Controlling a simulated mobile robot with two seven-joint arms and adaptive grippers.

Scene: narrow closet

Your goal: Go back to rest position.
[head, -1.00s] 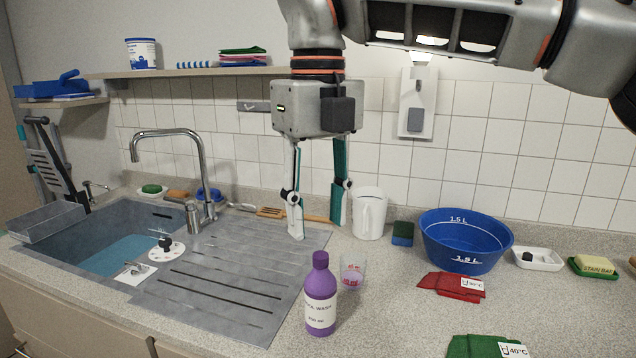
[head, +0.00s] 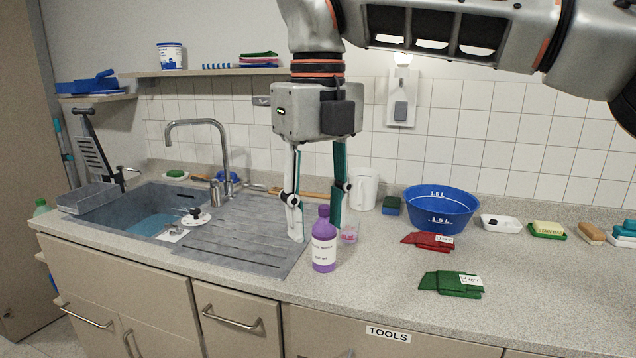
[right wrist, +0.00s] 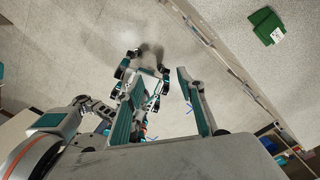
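My right gripper (head: 316,232) hangs fingers down in the middle of the head view, from an arm that comes in from the upper right. Its two fingers stand apart and nothing is seen between them in the right wrist view (right wrist: 165,98). In the head view its fingertips overlap the purple bottle in the picture, and the bottle stands in front of them. In the right wrist view, beyond these fingers, a jointed part with teal pads (right wrist: 140,78) looks like my left gripper; its opening is unclear. My left gripper does not show in the head view.
The sink (head: 125,205) is at left. Drawers lie below the counter's front edge.

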